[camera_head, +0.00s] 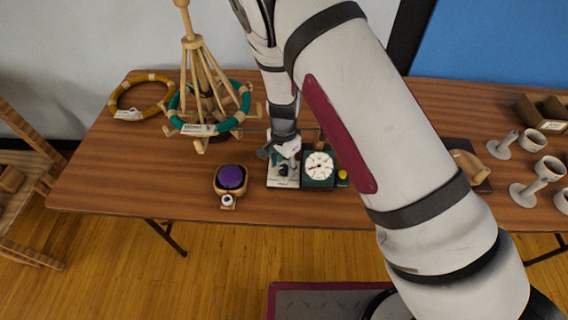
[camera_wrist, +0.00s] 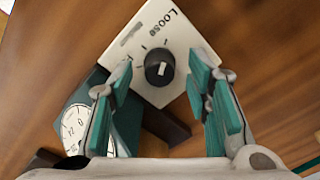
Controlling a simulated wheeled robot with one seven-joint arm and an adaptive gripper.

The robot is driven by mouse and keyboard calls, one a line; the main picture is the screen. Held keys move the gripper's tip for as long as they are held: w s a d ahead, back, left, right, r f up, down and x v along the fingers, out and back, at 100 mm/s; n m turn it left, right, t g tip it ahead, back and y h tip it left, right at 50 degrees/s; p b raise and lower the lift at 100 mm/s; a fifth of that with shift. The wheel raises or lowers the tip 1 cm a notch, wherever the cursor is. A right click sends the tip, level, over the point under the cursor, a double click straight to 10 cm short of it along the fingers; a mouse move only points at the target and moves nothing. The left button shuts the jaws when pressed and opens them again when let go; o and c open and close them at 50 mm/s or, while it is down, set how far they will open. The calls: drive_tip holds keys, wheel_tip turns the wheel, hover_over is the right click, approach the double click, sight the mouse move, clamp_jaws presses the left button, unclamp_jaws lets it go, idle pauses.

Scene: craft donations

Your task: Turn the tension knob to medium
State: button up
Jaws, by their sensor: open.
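The tension knob (camera_wrist: 159,68) is a round black knob with a white mark, on a white plate (camera_wrist: 181,32) in the wrist view. Small ticks ring part of it, and the word "LOOSE" is printed near the plate's far corner. Which setting the mark points to is hard to tell. My gripper (camera_wrist: 160,84) is open, with teal-padded fingers on either side of the knob and apart from it. In the head view my gripper (camera_head: 283,149) is over the white plate (camera_head: 284,183) and hides the knob.
A white dial (camera_head: 320,165) on a dark green body stands right beside the plate. A purple-topped round item (camera_head: 231,178) sits to the left. A wooden yarn swift (camera_head: 197,75) stands behind left. Pale cups (camera_head: 548,168) stand at the right. The table's (camera_head: 130,185) front left is clear.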

drive_tip(key=shift+c, duration=0.6)
clamp_jaws()
drive_tip(key=n+b, duration=0.1)
drive_tip(key=n, duration=0.4)
drive_tip(key=shift+n, duration=0.4)
drive_tip(key=n+b, duration=0.1)
drive_tip(key=n, duration=0.4)
drive_tip(key=shift+n, duration=0.4)
drive_tip(key=shift+o, duration=0.6)
unclamp_jaws()
